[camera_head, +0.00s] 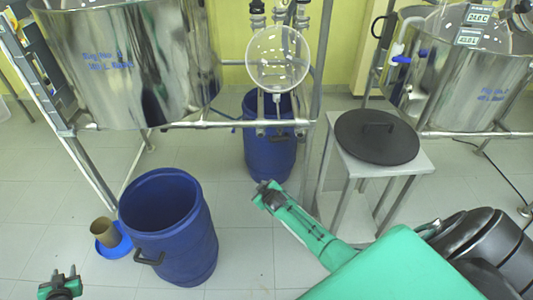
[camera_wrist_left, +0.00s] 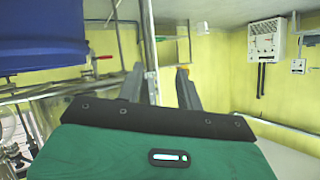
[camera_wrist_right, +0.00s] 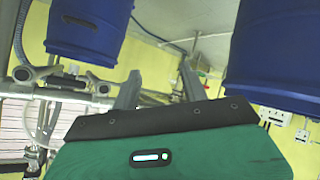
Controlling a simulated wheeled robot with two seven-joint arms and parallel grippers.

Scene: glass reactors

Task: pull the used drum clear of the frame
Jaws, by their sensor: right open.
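A blue drum (camera_head: 268,158) stands inside the metal frame, under the round glass flask and its outlet. A second blue drum (camera_head: 185,240), open-topped and empty-looking, stands on the floor in front of the frame. My left gripper (camera_head: 65,274) is low at the left, open and empty, apart from both drums. Its fingers also show spread in the left wrist view (camera_wrist_left: 160,88). My right gripper (camera_head: 265,190) is just in front of the drum under the flask; contact cannot be told. Its fingers are open with nothing between them in the right wrist view (camera_wrist_right: 158,90).
A black lid (camera_head: 376,137) lies on a metal stool (camera_head: 345,165) right of the frame. Frame posts (camera_head: 318,80) flank the space under the flask. Floor in the front middle is clear.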

